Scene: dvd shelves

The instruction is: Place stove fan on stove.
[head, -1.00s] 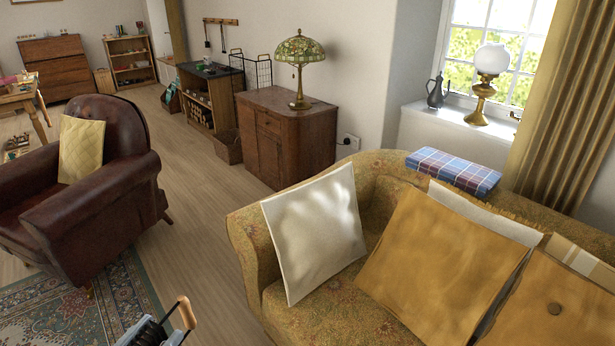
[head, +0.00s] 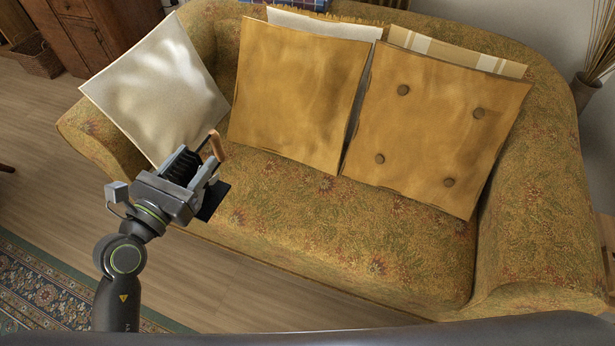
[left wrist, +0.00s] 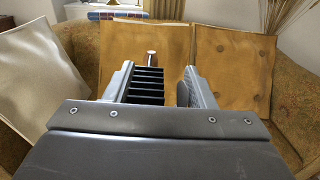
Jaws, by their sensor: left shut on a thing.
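My left gripper (head: 198,170) is in front of the sofa in the head view. It is shut on the stove fan (head: 182,167), a dark finned piece with a copper-coloured part at its top and a flat black part below. The left wrist view shows the fan's black fins (left wrist: 148,84) between the two grey fingers, with the copper-coloured tip above. The fingers and gripper body hide part of the fan. The stove is not in view. My right gripper is not in view.
A flowered sofa (head: 330,230) fills the middle and right, with a white cushion (head: 160,90) and mustard cushions (head: 300,90) on it. A wooden cabinet (head: 85,30) stands at upper left. Bare wood floor (head: 45,170) lies left of the sofa. A patterned rug (head: 50,300) lies at lower left.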

